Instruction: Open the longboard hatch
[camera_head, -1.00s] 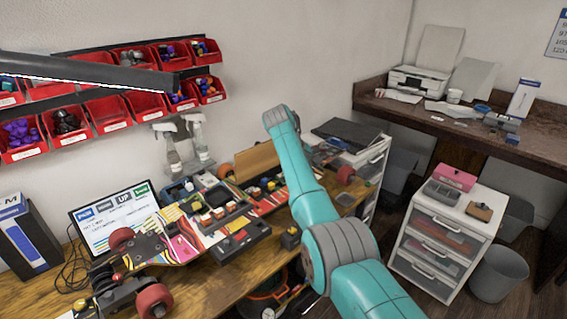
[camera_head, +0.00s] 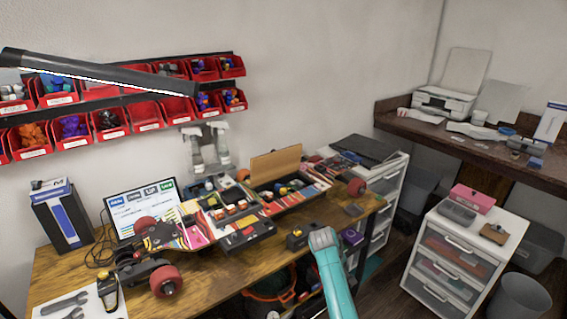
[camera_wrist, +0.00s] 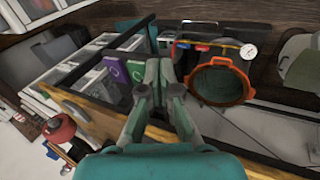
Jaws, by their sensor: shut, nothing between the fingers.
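The longboard (camera_head: 203,228) lies on the wooden workbench in the head view, with red wheels, a colorful deck and several small parts in its open compartments. A tan wooden panel (camera_head: 275,165) stands raised at the back edge of its right half; it looks like the hatch lid, tilted up. My gripper (camera_wrist: 158,68) shows in the wrist view with its fingers together and nothing between them. It is apart from the longboard, by the bench edge. In the head view only my teal arm shows at the bottom; the gripper is hidden there.
A monitor (camera_head: 141,208) stands behind the longboard's left end. Spray bottles (camera_head: 205,148) stand behind it. A white drawer unit (camera_head: 468,252) and a bin (camera_head: 519,298) are at the right. An orange-rimmed bucket (camera_wrist: 220,80) sits below the bench. Red parts bins (camera_head: 146,115) hang on the wall.

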